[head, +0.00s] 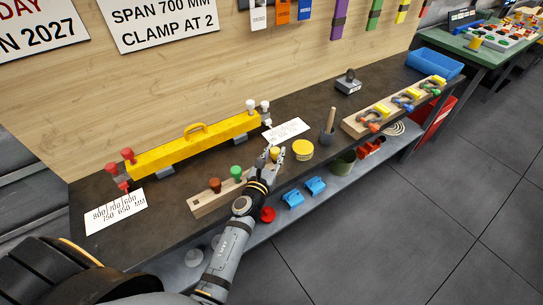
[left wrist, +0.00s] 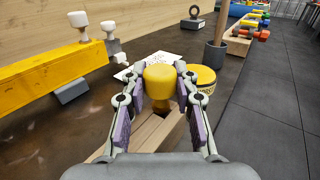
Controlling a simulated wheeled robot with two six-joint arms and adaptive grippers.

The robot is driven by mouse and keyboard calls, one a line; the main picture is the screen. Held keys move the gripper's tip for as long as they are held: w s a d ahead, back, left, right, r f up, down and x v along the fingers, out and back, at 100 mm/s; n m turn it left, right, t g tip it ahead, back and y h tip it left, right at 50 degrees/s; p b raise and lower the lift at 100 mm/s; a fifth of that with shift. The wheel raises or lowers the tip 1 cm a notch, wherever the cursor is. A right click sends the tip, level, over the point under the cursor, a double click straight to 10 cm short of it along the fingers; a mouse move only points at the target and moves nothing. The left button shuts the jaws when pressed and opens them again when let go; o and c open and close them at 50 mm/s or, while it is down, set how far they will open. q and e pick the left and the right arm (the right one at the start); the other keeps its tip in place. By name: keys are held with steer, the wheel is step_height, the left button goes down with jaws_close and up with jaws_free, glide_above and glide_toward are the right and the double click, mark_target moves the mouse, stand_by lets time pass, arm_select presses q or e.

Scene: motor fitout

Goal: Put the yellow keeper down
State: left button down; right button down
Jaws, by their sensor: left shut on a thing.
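In the head view the keeper's yellow top (head: 274,153) shows between the fingers of my left gripper (head: 272,158). The keeper is upright over the right end of a wooden rack (head: 204,206), near a dark hole. I cannot tell whether its stem is in the hole or just above it. A brown-red keeper (head: 215,184) and a green keeper (head: 236,172) stand in the rack. My right gripper is out of view.
A round yellow tin (head: 302,150) stands just right of the gripper, with a mortar and pestle (head: 328,130) beyond. A yellow beam (head: 195,145) with clamps lies behind the rack, near paper labels (head: 286,131). Blue clamps (head: 316,186) sit on the lower shelf.

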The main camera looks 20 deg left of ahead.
arm_select(q)
steer(key=shift+s+r, duration=0.15)
steer(key=shift+r, duration=0.05)
steer(key=shift+s+d+r, duration=0.1)
steer(key=shift+s+d, duration=0.05)
steer(key=shift+f+b, duration=0.3)
steer(key=shift+f, duration=0.05)
steer(key=c, duration=1.1)
jaws_free()
steer(key=shift+c, duration=0.2)
steer(key=shift+o, duration=0.5)
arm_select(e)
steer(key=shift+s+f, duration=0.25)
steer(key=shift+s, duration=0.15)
arm_select(q)
steer(key=shift+r, duration=0.1)
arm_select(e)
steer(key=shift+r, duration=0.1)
